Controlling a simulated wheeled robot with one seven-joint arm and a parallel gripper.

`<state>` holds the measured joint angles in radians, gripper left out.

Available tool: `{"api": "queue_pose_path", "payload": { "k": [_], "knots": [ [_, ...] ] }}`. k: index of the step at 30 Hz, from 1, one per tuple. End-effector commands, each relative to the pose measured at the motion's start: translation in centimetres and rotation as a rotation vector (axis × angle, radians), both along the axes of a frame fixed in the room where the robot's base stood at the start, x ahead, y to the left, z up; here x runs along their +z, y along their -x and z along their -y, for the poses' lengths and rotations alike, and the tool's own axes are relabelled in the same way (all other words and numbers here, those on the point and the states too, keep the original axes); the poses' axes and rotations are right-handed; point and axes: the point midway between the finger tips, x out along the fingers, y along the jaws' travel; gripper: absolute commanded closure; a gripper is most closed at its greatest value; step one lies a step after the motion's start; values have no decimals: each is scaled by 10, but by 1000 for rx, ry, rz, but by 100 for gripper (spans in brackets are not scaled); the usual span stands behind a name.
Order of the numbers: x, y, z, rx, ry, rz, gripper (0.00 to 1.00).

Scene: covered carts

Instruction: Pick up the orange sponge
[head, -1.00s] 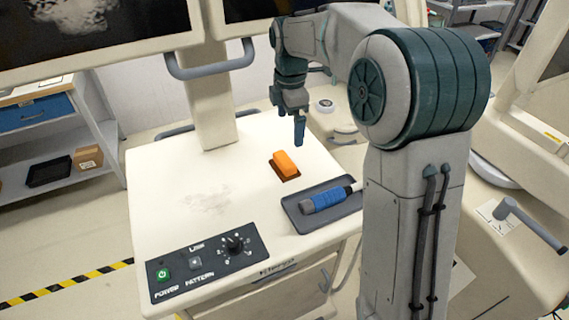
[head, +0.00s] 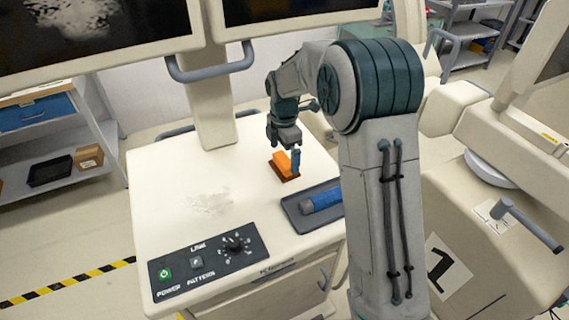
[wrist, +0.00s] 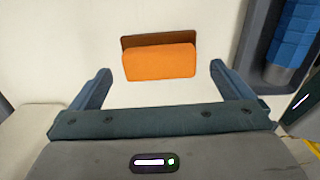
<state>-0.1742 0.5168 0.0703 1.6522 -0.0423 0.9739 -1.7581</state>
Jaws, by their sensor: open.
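The orange sponge (head: 281,162) lies on a brown base on the white cart top (head: 165,215), left of the grey tray. In the wrist view the sponge (wrist: 160,62) lies just ahead of the fingertips, between their lines, with the brown base (wrist: 135,41) showing along its far side. My gripper (wrist: 160,70) is open and empty, with one blue finger on either side of the sponge. In the head view my gripper (head: 291,158) is down at the sponge and hides part of it. I cannot tell whether a finger touches it.
A grey tray (head: 296,214) with a blue-handled tool (head: 322,201) lies right of the sponge. A control panel (head: 205,262) is at the cart's front edge. A monitor post (head: 208,90) rises behind.

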Motion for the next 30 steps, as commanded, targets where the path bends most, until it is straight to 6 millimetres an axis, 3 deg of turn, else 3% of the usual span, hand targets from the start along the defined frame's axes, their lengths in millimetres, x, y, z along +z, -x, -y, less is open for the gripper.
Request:
{"api": "queue_pose_path", "payload": {
  "k": [6,15,19,30],
  "knots": [
    [-30,0,0,1,1,-4,0],
    [-36,-1,0,0,0,0,0],
    [-36,-1,0,0,0,0,36],
    [-34,-1,0,0,0,1,37]
  ]
}}
